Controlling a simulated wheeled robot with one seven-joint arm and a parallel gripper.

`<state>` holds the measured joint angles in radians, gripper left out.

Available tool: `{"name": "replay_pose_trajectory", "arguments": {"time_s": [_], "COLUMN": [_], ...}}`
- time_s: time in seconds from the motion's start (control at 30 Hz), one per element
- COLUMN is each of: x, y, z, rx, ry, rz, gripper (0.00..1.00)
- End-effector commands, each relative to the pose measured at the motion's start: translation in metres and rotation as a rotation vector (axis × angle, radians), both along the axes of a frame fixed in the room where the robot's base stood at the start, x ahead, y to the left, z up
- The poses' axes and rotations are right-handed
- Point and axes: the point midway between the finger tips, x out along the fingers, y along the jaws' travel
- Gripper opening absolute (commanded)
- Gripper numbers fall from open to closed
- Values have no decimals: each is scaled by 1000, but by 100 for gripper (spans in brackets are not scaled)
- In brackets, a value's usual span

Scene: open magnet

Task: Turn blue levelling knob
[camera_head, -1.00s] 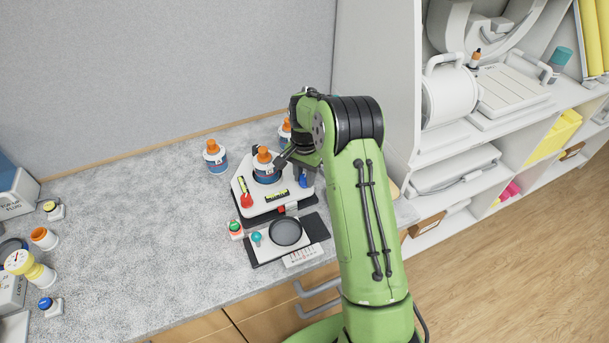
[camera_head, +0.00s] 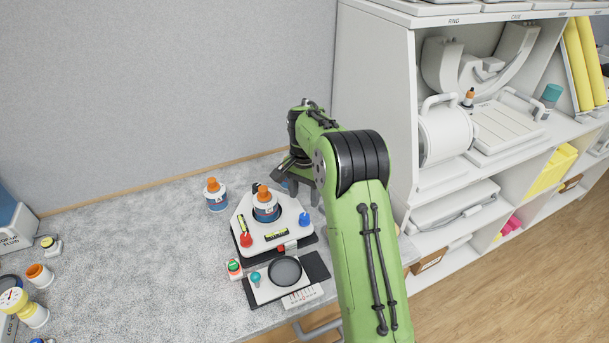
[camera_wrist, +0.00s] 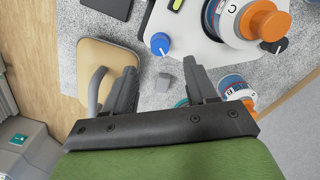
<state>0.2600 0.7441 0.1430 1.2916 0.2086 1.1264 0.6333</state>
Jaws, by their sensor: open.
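The blue knob (camera_head: 304,218) stands at the right corner of a white levelling base (camera_head: 279,238). In the wrist view the blue knob (camera_wrist: 160,43) is ahead of my fingertips, with a small white pointer beside it. A red knob (camera_head: 246,240) is at the base's left front, and a black knob (camera_wrist: 274,46) at its back. An orange-capped bottle (camera_head: 265,208) stands on the base. My gripper (camera_wrist: 160,75) is open and empty, apart from the blue knob. In the head view my arm partly hides it.
Another orange-capped bottle (camera_head: 216,196) stands left of the base. A black-and-white plate (camera_head: 262,290) lies in front.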

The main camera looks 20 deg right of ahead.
Motion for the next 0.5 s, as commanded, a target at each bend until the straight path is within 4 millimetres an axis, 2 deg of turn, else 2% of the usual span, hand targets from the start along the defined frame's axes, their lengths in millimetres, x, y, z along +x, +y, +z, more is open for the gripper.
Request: {"name": "replay_pose_trajectory", "arguments": {"time_s": [0.03, 0.2, 0.33, 0.5], "x": [1, 2, 2, 2], "y": [-1, 0, -1, -1], "z": [17, 58, 73, 76], "rx": [-2, -1, -1, -1], "ry": [-5, -3, -2, 1], "rz": [0, 2, 0, 1], "gripper": [57, 57, 57, 57]}}
